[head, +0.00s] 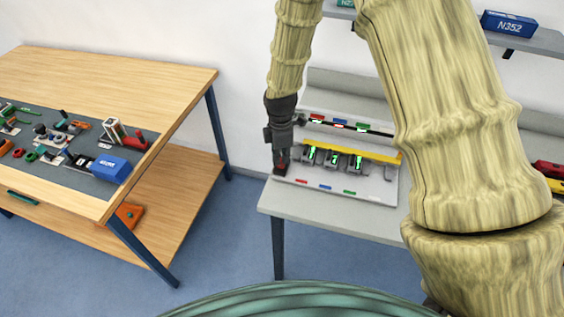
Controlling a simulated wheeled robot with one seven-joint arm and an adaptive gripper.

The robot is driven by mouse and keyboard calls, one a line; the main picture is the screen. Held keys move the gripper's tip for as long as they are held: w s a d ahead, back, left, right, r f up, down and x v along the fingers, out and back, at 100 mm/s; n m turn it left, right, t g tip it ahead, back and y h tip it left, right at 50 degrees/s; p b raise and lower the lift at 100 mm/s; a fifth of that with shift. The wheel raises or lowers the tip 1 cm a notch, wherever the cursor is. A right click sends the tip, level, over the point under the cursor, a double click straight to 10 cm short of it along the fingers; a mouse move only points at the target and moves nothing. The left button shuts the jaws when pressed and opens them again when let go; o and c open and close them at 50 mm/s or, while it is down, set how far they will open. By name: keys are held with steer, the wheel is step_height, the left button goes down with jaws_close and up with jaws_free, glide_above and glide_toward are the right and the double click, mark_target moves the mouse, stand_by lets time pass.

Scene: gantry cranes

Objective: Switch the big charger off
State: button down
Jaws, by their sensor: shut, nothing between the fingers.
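A pale charger board (330,188) lies on the grey bench. It carries a row of grey units (333,159) with lit green displays, below a yellow strip (370,155). I take this board to be the big charger; no label on it is readable. A small dark block with some red (281,169) sits at the board's left end and may be its switch. My gripper (282,161) points down, shut and empty, right at this block. It partly hides the block, so I cannot tell whether they touch or which way a switch is set.
My arm covers the bench's right part. Behind the units is a strip with red, blue and green marks (340,124). A blue N352 box (509,23) stands on a shelf. At left, a wooden table (120,80) holds a grey mat with several tools and parts.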

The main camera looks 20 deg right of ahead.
mark_target(281, 165)
steer(key=shift+f+b, duration=0.35)
steer(key=shift+f, duration=0.55)
stand_by(0.7)
steer(key=shift+r, duration=0.15)
steer(key=shift+r+p, duration=2.5)
steer(key=shift+r, duration=0.85)
